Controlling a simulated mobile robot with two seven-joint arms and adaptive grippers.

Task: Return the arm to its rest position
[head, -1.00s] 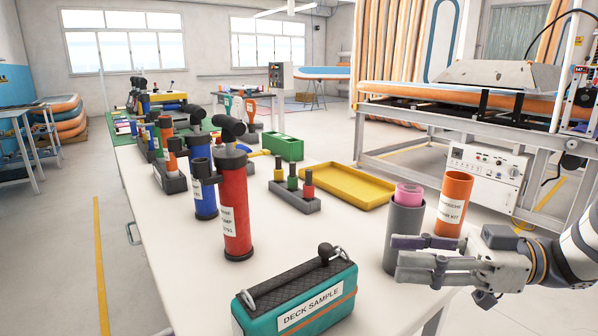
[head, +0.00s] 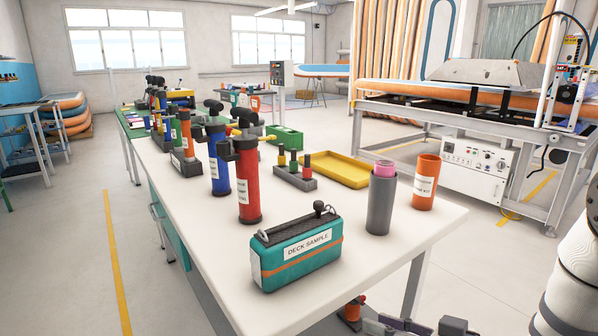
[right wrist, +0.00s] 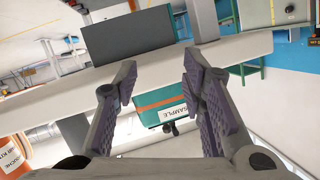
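My right arm (head: 570,275) hangs down at the right edge of the head view. Its gripper (head: 415,325) is low at the bottom edge, beside and below the table (head: 400,255), and partly cut off. In the right wrist view the two purple-padded fingers stand apart with nothing between them, so the right gripper (right wrist: 158,82) is open and empty. Beyond the fingers, the teal deck sample (right wrist: 165,108) shows past the table edge. My left gripper is not in view.
The table holds a teal deck sample (head: 297,255), a grey tube with a pink roll (head: 380,205), an orange canister (head: 425,185), a red pump (head: 247,185) and a yellow tray (head: 340,170). A red-topped item (head: 352,310) is below the front edge.

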